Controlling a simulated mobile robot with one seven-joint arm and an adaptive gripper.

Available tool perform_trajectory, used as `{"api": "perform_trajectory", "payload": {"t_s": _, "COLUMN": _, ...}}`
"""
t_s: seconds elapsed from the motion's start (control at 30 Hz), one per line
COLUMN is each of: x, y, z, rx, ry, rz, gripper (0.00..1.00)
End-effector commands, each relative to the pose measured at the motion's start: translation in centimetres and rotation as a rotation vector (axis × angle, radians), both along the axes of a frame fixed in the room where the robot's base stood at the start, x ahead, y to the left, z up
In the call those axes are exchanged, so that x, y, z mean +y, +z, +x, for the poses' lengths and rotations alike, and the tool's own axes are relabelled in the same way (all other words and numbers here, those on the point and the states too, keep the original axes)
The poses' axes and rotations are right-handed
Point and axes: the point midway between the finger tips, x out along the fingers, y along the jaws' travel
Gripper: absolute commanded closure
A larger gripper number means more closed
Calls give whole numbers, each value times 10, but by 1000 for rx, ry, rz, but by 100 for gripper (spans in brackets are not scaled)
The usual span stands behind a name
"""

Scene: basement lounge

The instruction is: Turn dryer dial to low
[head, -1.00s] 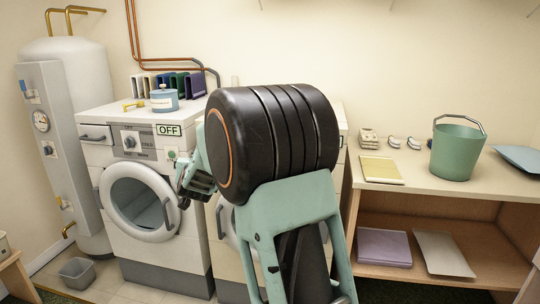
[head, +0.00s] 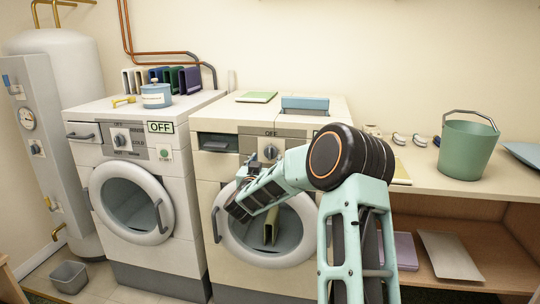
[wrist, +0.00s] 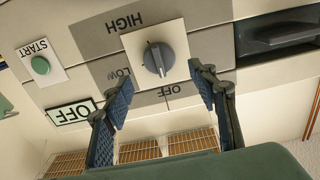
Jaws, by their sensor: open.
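The dryer (head: 205,180) is the cream machine in the middle of the head view. Its grey dial (head: 271,152) is on the front panel. In the wrist view, upside down, the dial (wrist: 158,58) sits among the labels HIGH, LOW and OFF; its ridge runs nearly toward OFF. The dryer's small display (wrist: 72,113) reads OFF. My gripper (wrist: 160,82) is open and empty, its two fingers on either side of the view just short of the dial. In the head view my gripper (head: 240,207) is in front of the dryer door, below the dial.
A START button (wrist: 40,65) is beside the dial. A washer (head: 92,150) with its own dial stands left. A green bucket (head: 468,150) stands on the shelf unit at right.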

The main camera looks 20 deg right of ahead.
Motion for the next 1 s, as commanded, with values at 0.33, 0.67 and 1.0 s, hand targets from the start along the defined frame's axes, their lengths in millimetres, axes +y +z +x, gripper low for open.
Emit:
{"api": "perform_trajectory", "payload": {"t_s": 0.33, "x": -27, "y": 0, "z": 40, "rx": -1, "ry": 0, "rz": 2, "gripper": 47}}
{"api": "perform_trajectory", "payload": {"t_s": 0.67, "x": -32, "y": 0, "z": 48, "rx": 0, "ry": 2, "rz": 0, "gripper": 47}}
{"api": "perform_trajectory", "payload": {"t_s": 1.0, "x": -32, "y": 0, "z": 48, "rx": 0, "ry": 1, "rz": 0, "gripper": 69}}
